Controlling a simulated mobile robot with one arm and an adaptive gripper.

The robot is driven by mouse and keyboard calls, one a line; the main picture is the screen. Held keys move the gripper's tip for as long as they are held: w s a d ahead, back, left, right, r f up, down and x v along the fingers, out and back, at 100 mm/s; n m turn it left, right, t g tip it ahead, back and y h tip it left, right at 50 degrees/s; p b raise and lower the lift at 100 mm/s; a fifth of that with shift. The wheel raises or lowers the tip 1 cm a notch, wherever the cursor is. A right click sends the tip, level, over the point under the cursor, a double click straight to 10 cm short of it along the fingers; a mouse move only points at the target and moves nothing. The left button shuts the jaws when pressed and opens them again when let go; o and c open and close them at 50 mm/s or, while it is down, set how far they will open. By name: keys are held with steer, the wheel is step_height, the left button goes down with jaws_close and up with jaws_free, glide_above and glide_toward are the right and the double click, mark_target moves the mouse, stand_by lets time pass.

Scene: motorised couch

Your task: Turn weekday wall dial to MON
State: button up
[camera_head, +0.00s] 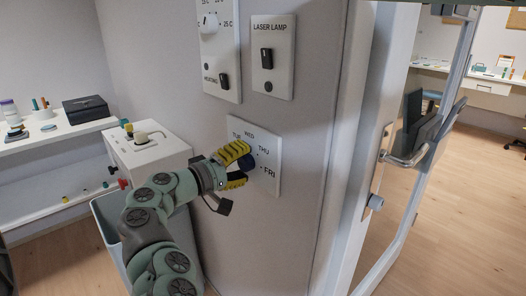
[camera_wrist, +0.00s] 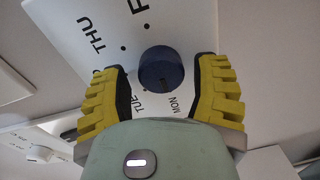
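The weekday dial is a round dark blue knob (camera_wrist: 161,67) on a white wall panel (camera_head: 272,142). In the wrist view the panel shows THU, TUE and MON labels around the knob. A small dark mark on the knob's lower face points toward the MON label (camera_wrist: 172,104). My gripper (camera_wrist: 160,66) is open, its two yellow ribbed fingers on either side of the knob, with a gap visible on each side. In the head view my gripper (camera_head: 242,166) is at the panel and partly covers the knob and the MON area; WED, THU and FRI are readable.
Above are a heating panel (camera_head: 219,45) and a laser lamp switch panel (camera_head: 270,60). A white cabinet (camera_head: 148,150) and a grey bin (camera_head: 105,215) stand left. A door frame and open glass door with handle (camera_head: 405,158) are right.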

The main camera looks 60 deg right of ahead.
steer(key=shift+o, duration=0.8)
steer(key=shift+a, duration=0.15)
steer(key=v, duration=1.2)
